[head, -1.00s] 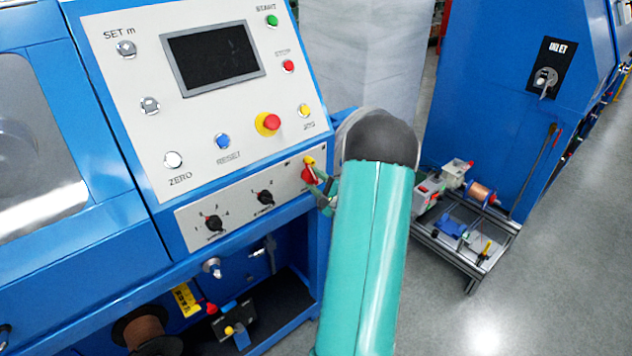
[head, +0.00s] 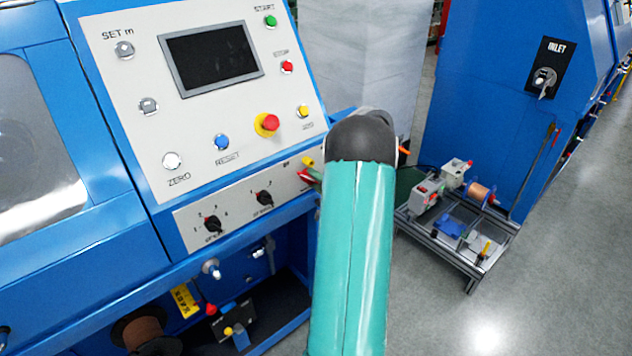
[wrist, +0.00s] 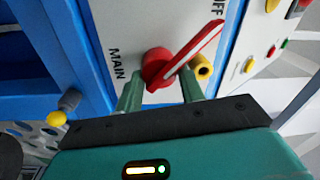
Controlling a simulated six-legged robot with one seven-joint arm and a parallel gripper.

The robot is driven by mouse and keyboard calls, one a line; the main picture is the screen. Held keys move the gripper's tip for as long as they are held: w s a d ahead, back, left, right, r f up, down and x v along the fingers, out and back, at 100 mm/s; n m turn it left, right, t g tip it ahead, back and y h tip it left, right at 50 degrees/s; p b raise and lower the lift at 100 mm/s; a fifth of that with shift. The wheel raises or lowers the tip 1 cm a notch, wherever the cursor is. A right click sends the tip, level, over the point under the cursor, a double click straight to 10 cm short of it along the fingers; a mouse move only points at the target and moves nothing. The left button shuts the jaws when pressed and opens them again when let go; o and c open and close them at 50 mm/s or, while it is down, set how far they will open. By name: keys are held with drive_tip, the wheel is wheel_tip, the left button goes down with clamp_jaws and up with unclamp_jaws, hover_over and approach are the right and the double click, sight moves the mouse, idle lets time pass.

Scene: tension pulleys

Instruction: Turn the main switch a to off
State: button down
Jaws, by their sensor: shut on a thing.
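The red main switch (wrist: 155,66) sits on a pale panel in the wrist view, beside the word MAIN. Its long red handle (wrist: 198,45) points to the upper right, towards a partly visible label ending in FF. A small yellow part (wrist: 202,68) is just right of the switch. My gripper (wrist: 160,76) is shut on the switch, with one green finger on each side of its base. In the head view the red switch (head: 311,176) shows at the panel's right end, partly hidden by my arm. My fingers are hidden there.
The control panel carries a red emergency button (head: 270,122), a yellow button (head: 303,111) and two black selector knobs (head: 264,198) near the switch. A low metal cart (head: 460,235) stands to the right on open floor.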

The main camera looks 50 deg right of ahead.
drive_tip(key=shift+w+a+f, duration=0.15)
drive_tip(key=shift+w+a, duration=0.05)
drive_tip(key=shift+a, duration=0.2)
drive_tip(key=c, duration=0.9)
unclamp_jaws()
drive_tip(key=shift+a, duration=0.1)
